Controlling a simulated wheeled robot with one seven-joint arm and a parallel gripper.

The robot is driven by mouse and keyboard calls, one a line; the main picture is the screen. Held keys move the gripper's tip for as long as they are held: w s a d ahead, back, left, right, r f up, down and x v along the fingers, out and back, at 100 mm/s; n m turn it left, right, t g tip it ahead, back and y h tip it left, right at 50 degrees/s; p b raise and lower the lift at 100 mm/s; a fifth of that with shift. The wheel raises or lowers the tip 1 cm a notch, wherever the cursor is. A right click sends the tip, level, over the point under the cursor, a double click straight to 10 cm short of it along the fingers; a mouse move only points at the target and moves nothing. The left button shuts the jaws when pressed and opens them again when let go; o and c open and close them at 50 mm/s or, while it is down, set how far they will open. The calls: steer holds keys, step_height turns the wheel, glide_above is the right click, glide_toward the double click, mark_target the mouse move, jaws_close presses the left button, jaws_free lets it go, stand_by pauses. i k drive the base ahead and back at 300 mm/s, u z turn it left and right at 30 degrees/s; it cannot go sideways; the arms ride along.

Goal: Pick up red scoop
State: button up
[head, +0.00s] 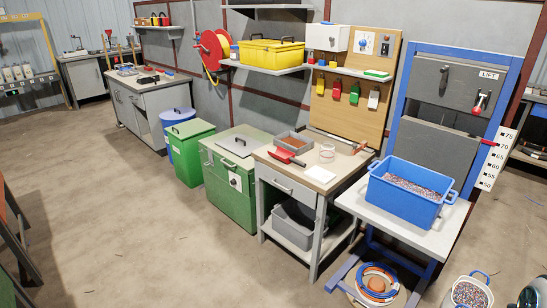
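The red scoop (283,156) lies on the light top of the grey workbench (324,186), right of centre in the head view. It is near the bench's left side, just in front of a small grey tray (309,150) with reddish-brown contents. From here I cannot tell whether scoop and tray touch. Nothing is holding the scoop. My gripper is not in view.
A blue tub (408,208) of granules stands on a white stand right of the bench. A green cabinet (231,190) adjoins the bench's left. Coiled cable and a bucket (468,294) are low right. The floor (150,230) in front is clear.

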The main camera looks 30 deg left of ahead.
mark_target(284, 155)
steer(key=u, duration=1.15)
